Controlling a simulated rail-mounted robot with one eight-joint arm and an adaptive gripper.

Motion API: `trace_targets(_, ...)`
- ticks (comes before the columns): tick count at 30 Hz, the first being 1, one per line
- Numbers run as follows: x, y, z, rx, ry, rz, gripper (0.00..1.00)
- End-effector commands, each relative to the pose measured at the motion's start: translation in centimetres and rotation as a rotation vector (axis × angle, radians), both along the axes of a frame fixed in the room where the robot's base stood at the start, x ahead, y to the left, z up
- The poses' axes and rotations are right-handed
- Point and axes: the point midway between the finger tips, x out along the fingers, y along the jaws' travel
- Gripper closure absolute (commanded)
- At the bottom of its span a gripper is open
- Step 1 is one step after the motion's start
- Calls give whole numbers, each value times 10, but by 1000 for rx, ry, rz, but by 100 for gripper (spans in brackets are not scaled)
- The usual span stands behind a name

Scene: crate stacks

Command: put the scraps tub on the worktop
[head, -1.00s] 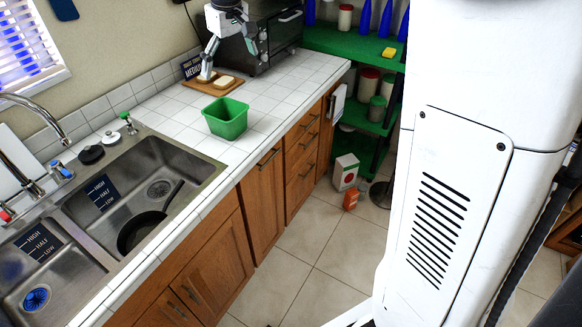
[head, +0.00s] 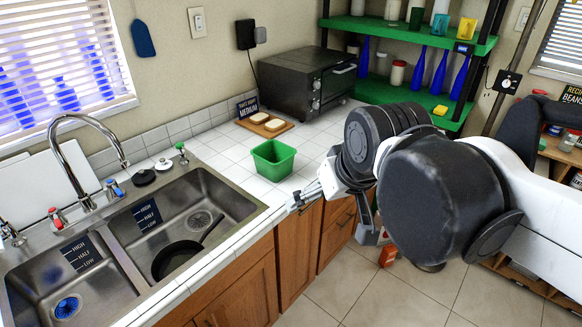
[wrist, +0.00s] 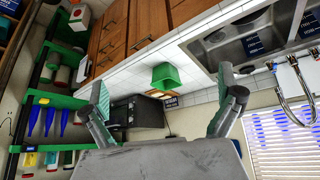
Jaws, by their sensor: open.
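The green tub (head: 273,160), which I take to be the scraps tub, stands upright on the white tiled worktop (head: 232,152), right of the sink. Its inside looks empty. My gripper (head: 332,218) is open and empty at the worktop's front edge, to the right of the tub and apart from it. In the wrist view the picture is turned over; the tub (wrist: 167,76) shows beyond and between the two spread fingers of my gripper (wrist: 164,80).
A double sink (head: 160,225) with a dark pan lies left of the tub. Behind it are a board (head: 284,131) with two bread slices, a small sign and a toaster oven (head: 300,85). Green shelves (head: 400,32) with blue bottles stand at the back right.

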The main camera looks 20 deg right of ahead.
Motion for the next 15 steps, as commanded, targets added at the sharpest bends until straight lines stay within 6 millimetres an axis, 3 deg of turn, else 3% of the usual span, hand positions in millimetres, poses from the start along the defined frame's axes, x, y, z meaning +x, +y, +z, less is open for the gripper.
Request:
trace_targets(3, -23, 0, -18, 14, -29, -22, 0)
trace_targets(6, -33, 0, -27, 23, -46, -33, 0)
trace_targets(15, -39, 0, -33, 29, -56, -42, 0)
